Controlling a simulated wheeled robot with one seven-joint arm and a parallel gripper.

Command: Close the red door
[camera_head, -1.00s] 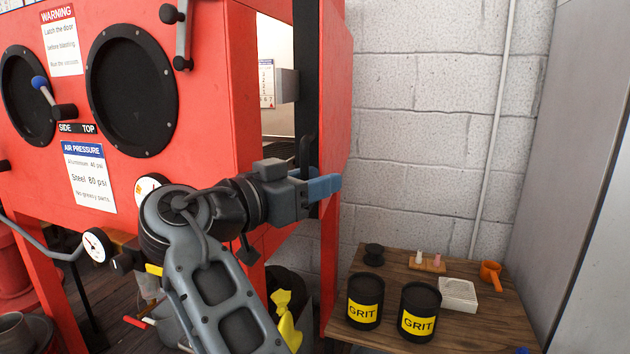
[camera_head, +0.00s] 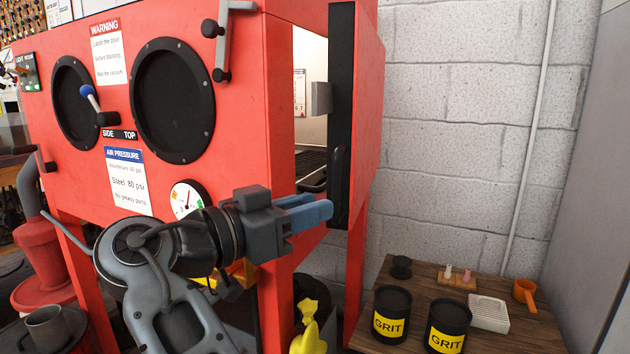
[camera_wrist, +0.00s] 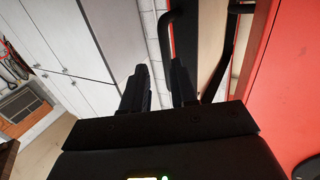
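The red door (camera_head: 366,110) stands ajar on the right side of the red blasting cabinet (camera_head: 245,110). Its dark edge strip (camera_head: 341,60) faces me and a bright gap shows between door and cabinet. A black handle (camera_head: 337,172) is on the dark strip. My gripper (camera_head: 312,212), with blue fingers in the head view, is in front of the door's lower part, pointing right, and appears empty. In the wrist view my gripper (camera_wrist: 161,85) shows two dark fingers with a gap between them. Dark bent bars show beyond them; I cannot tell whether any finger touches the door.
A wooden table (camera_head: 490,340) at the lower right holds two black grit cans (camera_head: 390,315) and small items. A block wall (camera_head: 460,130) stands behind. A latch lever (camera_head: 223,45) sits on the cabinet's upper front. Grey cabinets (camera_wrist: 65,50) show in the wrist view.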

